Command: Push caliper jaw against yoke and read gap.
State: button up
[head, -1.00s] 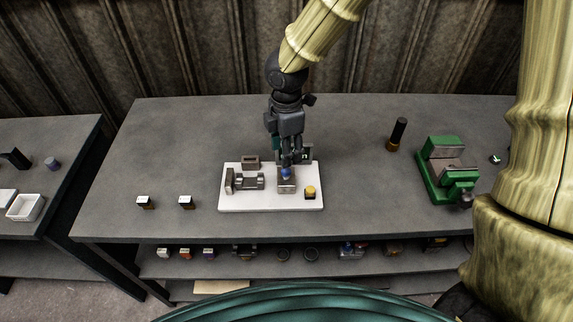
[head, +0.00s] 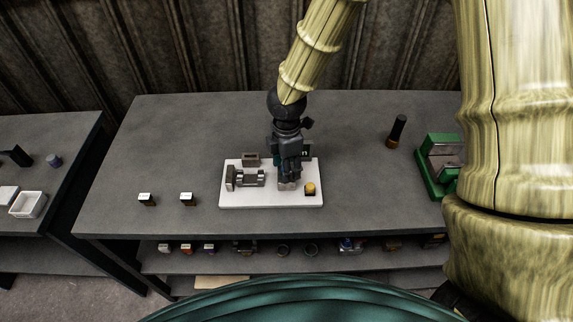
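A white plate (head: 232,201) lies on the grey bench and bears the measuring fixture. A grey metal yoke-shaped part (head: 247,178) sits on its left half, beside an upright grey block at the left end. My gripper (head: 288,176) points down over the right half of the plate, at a grey block (head: 289,186) that it partly hides. I take this block to be the caliper jaw, but cannot be sure. A clear space shows between the block and the yoke part. The fingertips are too small and dark to tell whether they are open or touching the block.
A yellow-topped button (head: 310,188) stands at the plate's right. A small box (head: 251,159) and a dark display, mostly hidden, stand at its back. Two small blocks (head: 188,199) lie left on the bench (head: 200,125).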

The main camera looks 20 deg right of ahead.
aim_at(269, 182)
jog(key=c, duration=0.8)
jog(key=shift+w+a+r+p, duration=0.1)
jog(key=shift+w+a+p, duration=0.15)
jog(key=shift+a, duration=0.55)
jog(key=shift+w+a+f+p, duration=0.1)
jog(key=shift+w+a+p, duration=0.15)
jog(key=shift+a, duration=0.6)
jog(key=shift+w+a+r+p, duration=0.1)
jog(key=shift+w+a+p, duration=0.15)
jog(key=shift+a, duration=0.55)
jog(key=shift+c, duration=0.2)
jog(key=shift+a, duration=0.1)
jog(key=o, duration=0.8)
jog(key=shift+a, duration=0.2)
jog(key=shift+o, duration=0.2)
jog(key=shift+d, duration=0.15)
jog(key=shift+d, duration=0.1)
notch_tip(269, 182, up, 12)
